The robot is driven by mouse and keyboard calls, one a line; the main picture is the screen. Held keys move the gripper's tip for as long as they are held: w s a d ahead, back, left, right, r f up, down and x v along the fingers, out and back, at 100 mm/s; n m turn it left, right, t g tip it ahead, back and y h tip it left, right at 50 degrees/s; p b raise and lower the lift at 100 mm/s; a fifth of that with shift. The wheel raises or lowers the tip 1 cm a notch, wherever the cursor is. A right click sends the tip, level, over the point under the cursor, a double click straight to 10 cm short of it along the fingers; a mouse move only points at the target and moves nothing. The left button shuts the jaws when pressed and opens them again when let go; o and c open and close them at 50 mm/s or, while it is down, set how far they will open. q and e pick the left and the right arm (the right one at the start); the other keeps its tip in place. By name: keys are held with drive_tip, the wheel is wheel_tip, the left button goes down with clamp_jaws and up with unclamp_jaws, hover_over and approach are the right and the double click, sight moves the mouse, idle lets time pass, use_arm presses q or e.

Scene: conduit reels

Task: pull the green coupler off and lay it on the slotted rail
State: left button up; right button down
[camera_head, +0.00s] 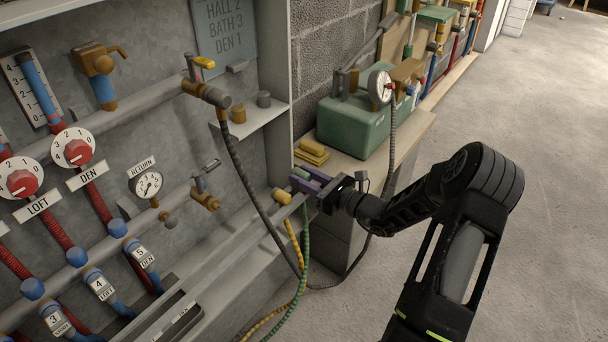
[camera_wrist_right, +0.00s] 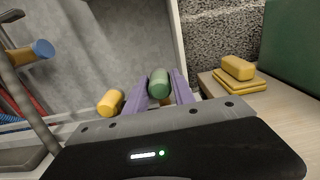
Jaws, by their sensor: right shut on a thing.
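The green coupler (camera_wrist_right: 158,82) is between the two purple fingers of my right gripper (camera_wrist_right: 160,88) in the wrist view. In the head view the right gripper (camera_head: 305,181) is shut on the green coupler (camera_head: 300,174), at the front right end of the cabinet. A green hose (camera_head: 304,240) hangs below it; the fingers hide whether it still joins the coupler. A yellow coupler (camera_head: 282,196) with a yellow hose is just left of it, and also shows in the wrist view (camera_wrist_right: 110,102). A long grey ledge with dark slots (camera_head: 170,312), perhaps the slotted rail, runs at lower left. My left gripper is out of view.
A bench with stacked yellow blocks (camera_head: 311,151) and a green box (camera_head: 352,122) with a gauge stands behind the gripper. A dark hose (camera_head: 262,205) loops down close to the left. Pipes, valves and dials (camera_head: 72,147) cover the panel. Open floor lies to the right.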

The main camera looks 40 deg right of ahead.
drive_tip(key=shift+f, duration=0.45)
idle(1.5)
drive_tip(key=shift+f, duration=0.2)
idle(0.7)
drive_tip(key=c, duration=1)
unclamp_jaws()
drive_tip(key=shift+o, duration=0.5)
drive_tip(key=shift+o, duration=1.2)
drive_tip(key=shift+s, duration=0.1)
